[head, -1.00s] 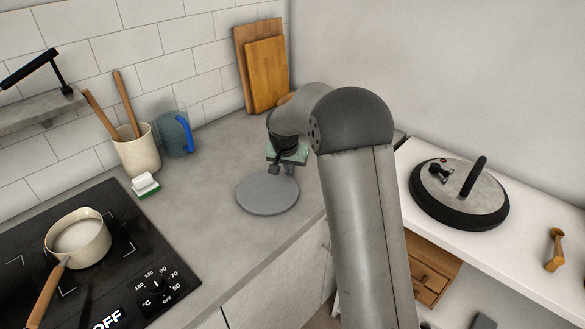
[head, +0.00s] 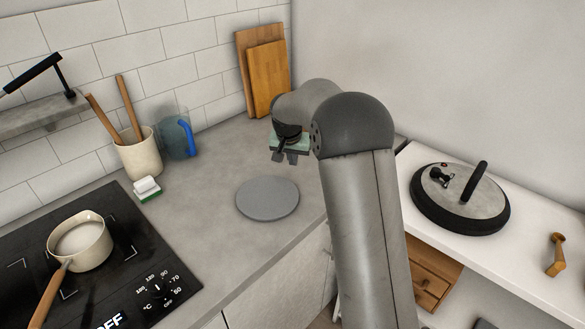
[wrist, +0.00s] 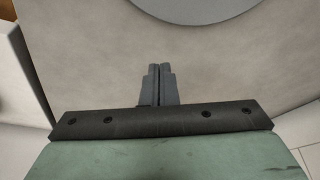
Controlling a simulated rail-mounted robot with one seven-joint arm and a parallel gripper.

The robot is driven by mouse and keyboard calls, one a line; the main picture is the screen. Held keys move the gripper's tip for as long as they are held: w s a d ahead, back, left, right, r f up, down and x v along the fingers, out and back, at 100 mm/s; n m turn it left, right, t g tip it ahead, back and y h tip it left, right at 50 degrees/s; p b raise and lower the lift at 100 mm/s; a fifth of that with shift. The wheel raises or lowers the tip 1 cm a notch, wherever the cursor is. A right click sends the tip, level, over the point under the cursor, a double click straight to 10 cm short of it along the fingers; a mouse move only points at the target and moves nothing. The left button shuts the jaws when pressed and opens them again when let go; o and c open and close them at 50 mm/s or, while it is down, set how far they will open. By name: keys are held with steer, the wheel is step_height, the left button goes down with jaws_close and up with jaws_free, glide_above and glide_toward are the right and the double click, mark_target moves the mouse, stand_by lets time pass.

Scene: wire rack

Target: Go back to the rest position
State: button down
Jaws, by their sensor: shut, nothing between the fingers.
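My gripper (head: 284,157) hangs over the counter, behind the round grey disc in the head view. In the wrist view my gripper (wrist: 157,68) shows its two fingers together, with nothing between them. My arm rises at the middle right of the head view and hides part of the counter behind it.
The grey disc (head: 267,198) lies flat on the counter (head: 215,225). To the left are a utensil pot (head: 141,158), a blue-handled jug (head: 176,135), a sponge (head: 146,187) and a saucepan (head: 80,243) on the hob. Cutting boards (head: 266,80) lean behind. A black-rimmed lid (head: 460,203) lies right.

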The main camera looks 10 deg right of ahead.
steer(key=d+v, duration=0.1)
steer(key=v, duration=0.5)
steer(key=s+a+r+n+g, duration=0.1)
steer(key=s+a+n+g, duration=0.15)
steer(key=s, duration=1.95)
steer(key=s+f+n+y, duration=0.1)
steer(key=s+f, duration=0.1)
steer(key=s, duration=0.7)
steer(key=s+f+n, duration=0.2)
steer(key=s+f, duration=0.1)
steer(key=s, duration=0.6)
steer(key=shift+s+y+b, duration=0.3)
steer(key=shift+s+y, duration=0.05)
steer(key=shift+y, duration=0.05)
